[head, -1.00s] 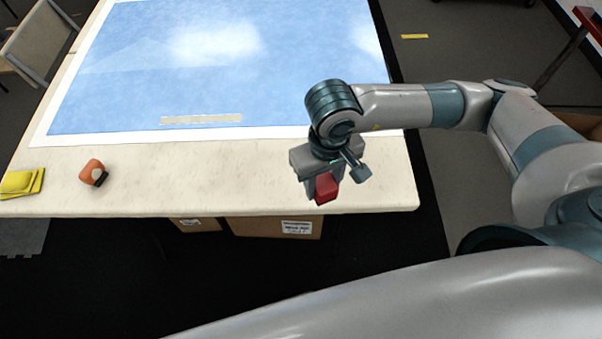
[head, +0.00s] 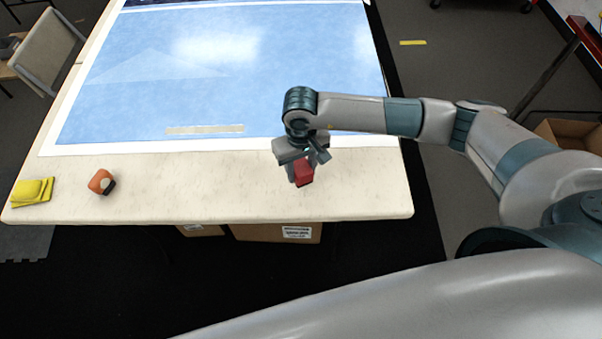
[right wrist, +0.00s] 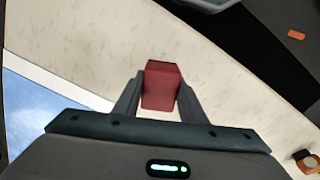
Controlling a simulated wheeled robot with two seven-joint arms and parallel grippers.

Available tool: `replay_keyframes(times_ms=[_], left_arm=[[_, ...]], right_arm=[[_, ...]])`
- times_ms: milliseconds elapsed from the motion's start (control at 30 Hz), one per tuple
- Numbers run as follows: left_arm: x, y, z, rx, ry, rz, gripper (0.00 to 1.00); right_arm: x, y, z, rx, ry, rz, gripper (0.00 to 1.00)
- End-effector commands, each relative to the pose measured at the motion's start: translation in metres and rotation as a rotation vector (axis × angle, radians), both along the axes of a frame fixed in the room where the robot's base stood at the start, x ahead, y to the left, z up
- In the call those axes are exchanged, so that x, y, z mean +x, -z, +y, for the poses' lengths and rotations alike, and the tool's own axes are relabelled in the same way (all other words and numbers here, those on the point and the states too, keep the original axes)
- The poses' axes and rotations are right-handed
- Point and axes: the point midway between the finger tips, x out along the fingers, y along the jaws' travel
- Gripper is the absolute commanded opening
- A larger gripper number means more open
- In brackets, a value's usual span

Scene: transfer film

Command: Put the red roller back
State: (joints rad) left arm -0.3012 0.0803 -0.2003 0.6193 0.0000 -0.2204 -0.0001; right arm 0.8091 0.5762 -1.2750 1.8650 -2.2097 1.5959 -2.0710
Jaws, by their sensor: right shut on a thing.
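The red roller (head: 304,173) is a small red block-like piece over the front strip of the table, right of the middle. My right gripper (head: 298,172) is shut on it. In the right wrist view the red roller (right wrist: 161,86) sits between the two fingers of the gripper (right wrist: 158,95), with pale table surface behind it. I cannot tell whether it touches the table. My left gripper does not show.
The pale table (head: 220,195) carries a large blue sheet (head: 300,70) with a beige strip (head: 205,129) near its front edge. An orange and black object (head: 101,182) and a folded yellow cloth (head: 33,191) lie at the left. The front strip between is clear.

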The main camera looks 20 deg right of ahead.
Motion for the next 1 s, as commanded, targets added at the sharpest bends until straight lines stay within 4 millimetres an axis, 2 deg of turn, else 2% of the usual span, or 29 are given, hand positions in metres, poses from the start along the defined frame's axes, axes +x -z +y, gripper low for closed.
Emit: replay_keyframes(times_ms=[433,767,1000], left_arm=[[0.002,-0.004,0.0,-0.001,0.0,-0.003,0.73],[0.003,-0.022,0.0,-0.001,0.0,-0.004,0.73],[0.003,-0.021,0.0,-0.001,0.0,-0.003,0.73]], right_arm=[[0.001,0.004,0.0,-0.001,0.0,0.001,0.16],[0.002,0.037,0.0,-0.001,0.001,0.0,0.16],[0.002,0.041,0.0,0.0,0.0,-0.001,0.16]])
